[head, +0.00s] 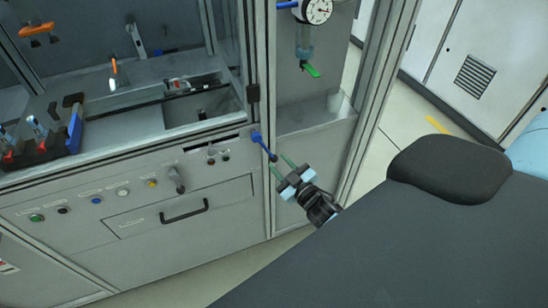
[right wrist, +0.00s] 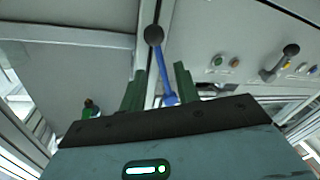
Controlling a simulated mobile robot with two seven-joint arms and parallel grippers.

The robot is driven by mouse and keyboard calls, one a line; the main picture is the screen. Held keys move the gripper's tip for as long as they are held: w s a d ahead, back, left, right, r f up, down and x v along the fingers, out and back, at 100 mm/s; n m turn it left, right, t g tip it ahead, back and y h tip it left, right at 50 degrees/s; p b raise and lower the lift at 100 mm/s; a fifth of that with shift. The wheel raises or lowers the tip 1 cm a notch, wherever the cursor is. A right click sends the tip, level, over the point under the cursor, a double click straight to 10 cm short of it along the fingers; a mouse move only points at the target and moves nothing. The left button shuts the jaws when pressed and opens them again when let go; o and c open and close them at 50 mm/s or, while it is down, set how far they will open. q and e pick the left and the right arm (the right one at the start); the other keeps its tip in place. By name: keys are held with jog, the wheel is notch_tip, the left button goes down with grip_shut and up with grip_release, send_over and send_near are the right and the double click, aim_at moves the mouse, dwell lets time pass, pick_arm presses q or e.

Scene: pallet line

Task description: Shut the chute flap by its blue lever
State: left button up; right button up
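The blue lever (head: 264,146) sticks out from the front of the grey machine, near its right corner post. It ends in a dark ball knob, which shows clearly in the right wrist view (right wrist: 154,36). In the right wrist view the blue lever (right wrist: 164,75) appears between the two fingers (right wrist: 159,84), with no clear contact. I cannot make out the chute flap for certain; a dark slot shows left of the lever. My left gripper is not in view.
The machine front carries a grey knobbed lever (head: 177,180), several buttons and a drawer with a black handle (head: 184,211). A corner post (head: 257,60) stands behind the lever. Floor is open at right.

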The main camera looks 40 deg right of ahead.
aim_at(270, 154)
jog(key=shift+w, duration=1.9)
grip_shut()
